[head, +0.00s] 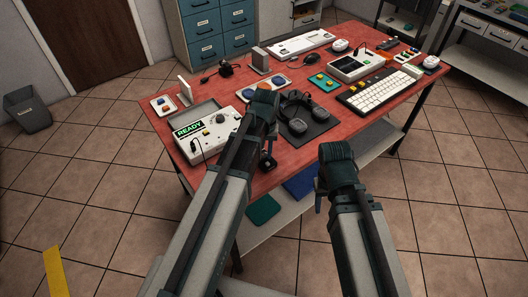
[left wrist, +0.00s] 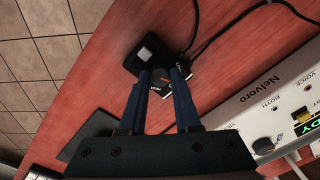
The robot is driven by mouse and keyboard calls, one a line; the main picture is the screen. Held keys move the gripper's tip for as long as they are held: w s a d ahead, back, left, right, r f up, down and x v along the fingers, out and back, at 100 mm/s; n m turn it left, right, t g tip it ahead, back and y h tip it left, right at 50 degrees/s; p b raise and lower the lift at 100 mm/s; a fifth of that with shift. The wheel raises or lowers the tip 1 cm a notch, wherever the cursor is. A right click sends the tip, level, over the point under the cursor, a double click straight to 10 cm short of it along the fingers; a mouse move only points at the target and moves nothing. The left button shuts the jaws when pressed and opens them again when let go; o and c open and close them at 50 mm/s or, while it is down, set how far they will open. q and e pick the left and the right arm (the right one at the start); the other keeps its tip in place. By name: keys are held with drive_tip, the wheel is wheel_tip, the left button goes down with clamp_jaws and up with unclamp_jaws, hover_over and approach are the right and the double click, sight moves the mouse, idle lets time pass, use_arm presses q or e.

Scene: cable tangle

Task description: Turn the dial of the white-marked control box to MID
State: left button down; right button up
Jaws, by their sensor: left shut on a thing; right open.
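A small black control box (left wrist: 150,52) lies near the table's front edge in the left wrist view, with a cable running from it. It also shows in the head view (head: 268,166), just below my left gripper. A small white mark shows at its side by the fingertips. My right gripper (head: 321,197) is open and empty, in front of the table's front edge.
A white Nelvoro box (head: 212,140) with a READY display stands left of my left gripper. A headset (head: 296,122) on a dark mat is to the right. A keyboard (head: 380,92) and a white device with a screen (head: 355,66) are farther right. Cables run near the black box.

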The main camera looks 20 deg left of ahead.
sight(265, 156)
use_arm(q)
drive_tip(key=shift+m, duration=2)
drive_tip(key=c, duration=0.6)
unclamp_jaws()
wheel_tip(265, 156, up, 14)
drive_tip(key=p, duration=1.3)
drive_tip(key=shift+d+p, duration=0.15)
drive_tip(key=shift+p, duration=0.25)
drive_tip(key=shift+f, duration=0.15)
